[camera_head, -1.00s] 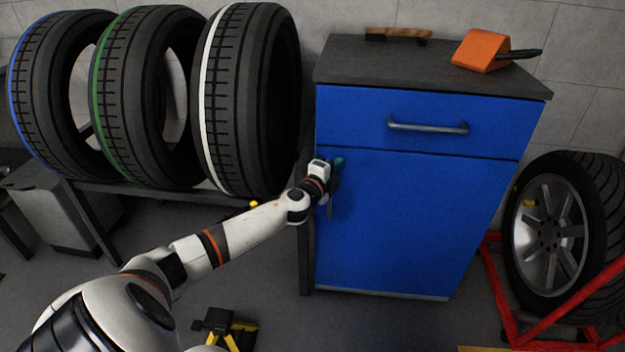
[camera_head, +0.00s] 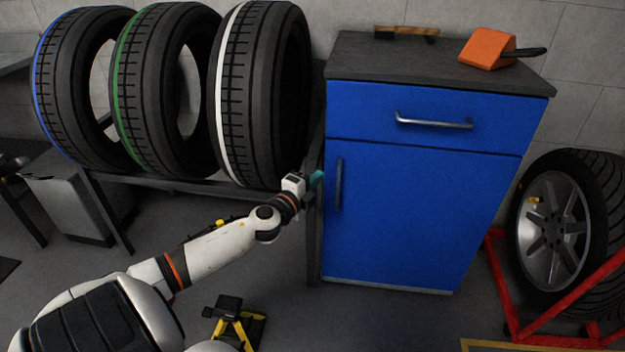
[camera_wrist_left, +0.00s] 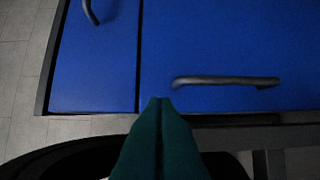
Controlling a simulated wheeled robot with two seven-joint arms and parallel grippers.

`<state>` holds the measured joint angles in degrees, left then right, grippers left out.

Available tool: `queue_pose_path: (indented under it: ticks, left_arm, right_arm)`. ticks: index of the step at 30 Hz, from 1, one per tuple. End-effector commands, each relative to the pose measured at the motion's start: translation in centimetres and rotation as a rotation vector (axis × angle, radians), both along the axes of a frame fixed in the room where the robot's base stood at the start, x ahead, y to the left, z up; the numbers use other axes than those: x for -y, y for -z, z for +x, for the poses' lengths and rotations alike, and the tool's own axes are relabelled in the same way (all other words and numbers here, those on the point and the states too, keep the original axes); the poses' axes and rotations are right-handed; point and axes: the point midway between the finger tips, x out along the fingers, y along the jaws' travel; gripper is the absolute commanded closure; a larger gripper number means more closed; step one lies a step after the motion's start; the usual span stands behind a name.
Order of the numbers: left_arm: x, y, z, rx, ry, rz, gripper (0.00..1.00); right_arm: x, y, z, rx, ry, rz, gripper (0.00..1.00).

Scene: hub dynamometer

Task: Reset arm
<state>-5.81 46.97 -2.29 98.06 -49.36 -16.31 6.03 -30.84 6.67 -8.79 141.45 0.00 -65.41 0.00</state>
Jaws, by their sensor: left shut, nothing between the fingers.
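My left gripper (camera_head: 317,180) has teal fingers and is at the left edge of the blue cabinet (camera_head: 420,215), left of the dark door handle (camera_head: 339,183). In the left wrist view the teal fingers (camera_wrist_left: 160,103) are pressed together with nothing between them. The door handle (camera_wrist_left: 226,81) lies beyond the fingertips, apart from them. The cabinet's door and drawer both look closed. My right gripper is not in view.
Several tyres stand on a dark rack (camera_head: 190,187) just left of the cabinet, close to my left arm. An orange wedge (camera_head: 487,50) and a brush (camera_head: 406,33) lie on the cabinet top. A wheel (camera_head: 552,235) in a red frame stands at right.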

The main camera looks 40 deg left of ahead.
Motion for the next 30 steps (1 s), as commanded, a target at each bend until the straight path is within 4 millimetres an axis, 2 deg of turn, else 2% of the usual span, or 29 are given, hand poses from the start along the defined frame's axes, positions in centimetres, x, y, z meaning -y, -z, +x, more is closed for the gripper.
queue_pose_path:
  ticks: [10, 14, 17, 19, 22, 25, 30]
  left_arm:
    - [-0.1, 0.0, -0.8, 0.000, 0.001, -0.002, 1.00]
    - [1.9, 1.4, -1.8, -0.007, -0.019, -0.101, 1.00]
    - [5.7, 4.0, -4.1, -0.037, -0.074, -0.311, 1.00]
    - [9.3, 6.1, -6.7, -0.089, -0.135, -0.513, 1.00]
    - [13.8, 8.4, -10.2, -0.186, -0.216, -0.760, 1.00]
    - [17.3, 9.5, -13.0, -0.276, -0.270, -0.935, 1.00]
    - [21.9, 10.1, -16.6, -0.406, -0.322, -1.140, 1.00]
  right_arm:
    - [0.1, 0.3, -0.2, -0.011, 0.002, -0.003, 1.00]
    - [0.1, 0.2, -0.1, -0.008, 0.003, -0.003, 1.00]
    - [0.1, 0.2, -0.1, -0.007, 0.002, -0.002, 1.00]
    - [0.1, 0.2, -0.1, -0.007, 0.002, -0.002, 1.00]
    - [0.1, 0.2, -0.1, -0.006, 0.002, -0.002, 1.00]
    - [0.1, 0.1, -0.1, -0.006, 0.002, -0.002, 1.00]
    - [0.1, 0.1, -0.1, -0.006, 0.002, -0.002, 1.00]
